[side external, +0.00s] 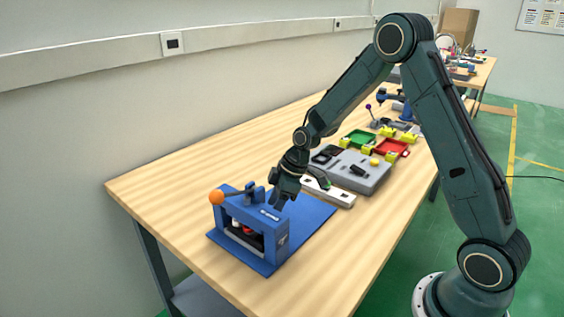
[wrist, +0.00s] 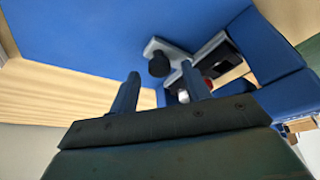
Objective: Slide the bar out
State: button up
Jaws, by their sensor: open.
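The blue press-like fixture (side external: 281,243) stands on a blue mat at the near end of the table. Its front opening shows a dark inside with a red and a white part. In the wrist view a light grey bar (wrist: 178,54) with a black round knob (wrist: 159,66) lies by the opening of the blue fixture (wrist: 277,55). How far the bar reaches inside is hidden. My gripper (side external: 281,203) is just above and behind the fixture. In the wrist view its two fingers (wrist: 160,71) are apart, with the knob beyond their tips. Nothing is visibly held.
A lever with an orange ball (side external: 216,198) sticks out on the fixture's left. A white strip (side external: 340,197) lies behind my gripper, beside a grey tray (side external: 372,180). Green (side external: 360,137) and red (side external: 391,149) bins stand farther back. The table's left side is clear.

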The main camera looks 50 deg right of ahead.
jog(key=shift+w+a+f, duration=0.15)
jog(key=shift+a+f, duration=0.05)
jog(key=shift+f, duration=0.25)
jog(key=shift+c, duration=0.5)
grip_shut()
send_over(307, 197)
jog(key=shift+d, duration=0.1)
jog(key=shift+c, duration=0.8)
grip_release()
jog(key=shift+o, duration=1.3)
jog(key=shift+w, duration=0.1)
jog(key=shift+r, duration=0.15)
